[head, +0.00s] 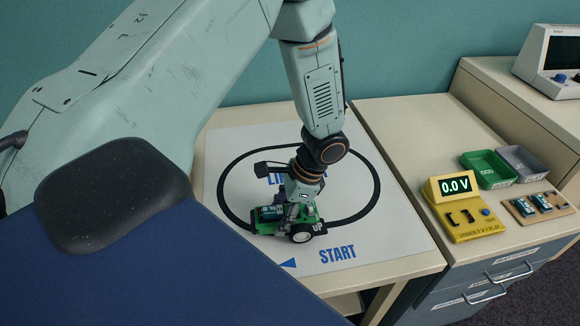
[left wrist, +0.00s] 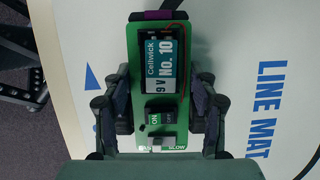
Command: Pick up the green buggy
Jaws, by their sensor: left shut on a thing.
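The green buggy (head: 266,228) is in the head view at the front of the black loop on the line mat (head: 232,178). It has a green board, a battery and a wheel. My left gripper (head: 298,208) reaches down from above and is shut on it. In the left wrist view my left gripper (left wrist: 160,104) has a finger on each side of the buggy (left wrist: 136,62). The battery marked "No. 10" and a small switch show on top. I cannot tell whether the wheels touch the mat. My right gripper is not in view.
On the cabinet at right stand a yellow meter box (head: 455,208) reading 0.0 V, a green tray (head: 488,168), a grey tray (head: 520,163) and a wooden board (head: 540,206) with small parts. A white instrument (head: 550,60) stands behind. The mat's right side is clear.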

